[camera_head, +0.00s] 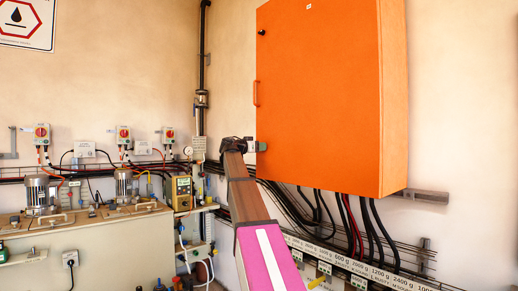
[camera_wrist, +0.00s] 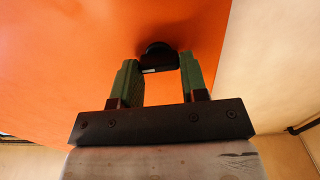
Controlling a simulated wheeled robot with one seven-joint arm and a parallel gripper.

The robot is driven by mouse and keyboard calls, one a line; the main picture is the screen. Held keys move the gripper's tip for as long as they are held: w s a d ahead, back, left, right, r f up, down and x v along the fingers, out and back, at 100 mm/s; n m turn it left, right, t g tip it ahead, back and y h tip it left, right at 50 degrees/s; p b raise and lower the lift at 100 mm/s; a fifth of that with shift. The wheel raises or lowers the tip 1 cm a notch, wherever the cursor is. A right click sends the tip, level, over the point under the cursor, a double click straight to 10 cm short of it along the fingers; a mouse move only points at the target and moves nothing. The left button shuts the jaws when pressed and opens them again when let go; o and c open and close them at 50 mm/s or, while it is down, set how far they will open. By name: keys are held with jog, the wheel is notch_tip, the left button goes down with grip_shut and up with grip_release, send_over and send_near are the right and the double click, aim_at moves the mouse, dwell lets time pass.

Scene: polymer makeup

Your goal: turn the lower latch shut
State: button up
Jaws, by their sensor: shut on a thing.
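The orange cabinet (camera_head: 325,95) hangs on the wall with its front door closed as far as I can see. The upper latch (camera_head: 262,32) is a small black knob near the door's left edge. The lower latch (camera_wrist: 158,57) is a black piece on the orange door in the wrist view. My gripper (camera_wrist: 160,68) has its green fingers on either side of the lower latch and is shut on it. In the head view my gripper (camera_head: 258,147) is at the cabinet's lower left edge and hides the latch. The latch's exact angle is hard to tell.
An orange handle (camera_head: 256,93) sticks out on the door's left edge, above my gripper. Black and red cables (camera_head: 360,218) hang below the cabinet. A vertical pipe (camera_head: 202,75) and a bench with motors (camera_head: 37,193) stand to the left.

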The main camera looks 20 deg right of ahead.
jog(key=shift+n, duration=0.3)
jog(key=n, duration=1.6)
jog(key=shift+w+a+f+n, duration=0.1)
jog(key=shift+w+f+n, duration=0.15)
jog(key=shift+n, duration=0.45)
jog(key=o, duration=0.9)
jog(key=v, duration=1.1)
